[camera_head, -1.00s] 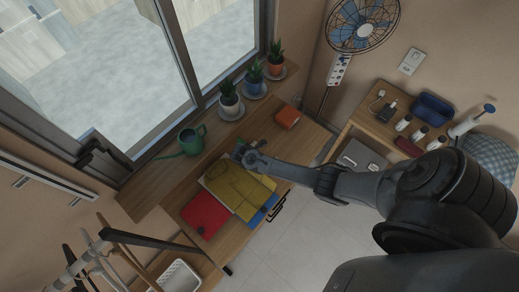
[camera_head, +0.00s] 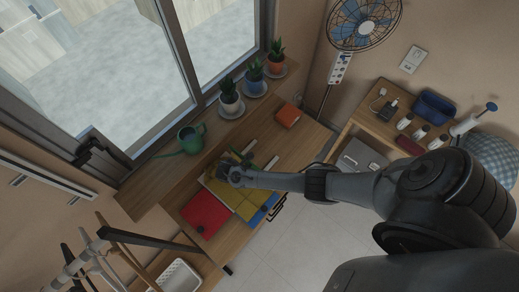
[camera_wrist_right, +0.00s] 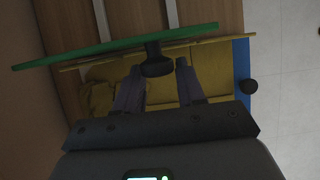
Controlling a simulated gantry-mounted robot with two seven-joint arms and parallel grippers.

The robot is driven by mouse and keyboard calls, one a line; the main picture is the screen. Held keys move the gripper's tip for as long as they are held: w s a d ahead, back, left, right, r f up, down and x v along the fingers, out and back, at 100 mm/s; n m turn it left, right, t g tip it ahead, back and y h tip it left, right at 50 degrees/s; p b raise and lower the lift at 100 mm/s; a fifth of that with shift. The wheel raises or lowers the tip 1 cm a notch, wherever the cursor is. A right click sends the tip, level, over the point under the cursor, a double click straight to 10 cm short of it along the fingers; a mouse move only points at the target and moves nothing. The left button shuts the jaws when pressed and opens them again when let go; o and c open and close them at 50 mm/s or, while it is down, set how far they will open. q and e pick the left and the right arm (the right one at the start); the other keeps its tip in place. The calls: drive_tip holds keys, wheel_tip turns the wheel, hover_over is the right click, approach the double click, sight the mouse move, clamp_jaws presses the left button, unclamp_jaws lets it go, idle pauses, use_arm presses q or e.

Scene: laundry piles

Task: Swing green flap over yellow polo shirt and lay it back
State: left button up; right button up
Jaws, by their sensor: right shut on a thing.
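The yellow polo shirt (camera_head: 241,204) lies on the folding board on the wooden table, partly hidden by my right arm. In the right wrist view the shirt (camera_wrist_right: 97,98) shows below and behind the fingers. The green flap (camera_wrist_right: 85,53) is seen nearly edge-on there, raised across the picture, with a dark knob (camera_wrist_right: 157,67) on it. My right gripper (camera_wrist_right: 160,76) is shut on this knob, over the shirt. In the head view the gripper (camera_head: 224,172) is above the board's upper left part, and little of the flap shows. My left gripper is not in view.
A red panel (camera_head: 206,214) lies left of the shirt, and a blue panel (camera_head: 264,213) shows at its lower right. Pale strips (camera_head: 271,163) lie on the bare table at the right. A green watering can (camera_head: 191,139) and potted plants stand on the sill behind.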

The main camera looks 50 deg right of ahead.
drive_tip(key=shift+a+f, duration=0.1)
drive_tip(key=shift+a, duration=0.15)
drive_tip(key=shift+a+f+h+b, duration=0.25)
drive_tip(key=shift+a+h+b, duration=0.1)
drive_tip(key=shift+a, duration=0.3)
drive_tip(key=shift+d, duration=0.1)
drive_tip(key=shift+d+r+p, duration=0.3)
drive_tip(key=shift+d+p, duration=0.3)
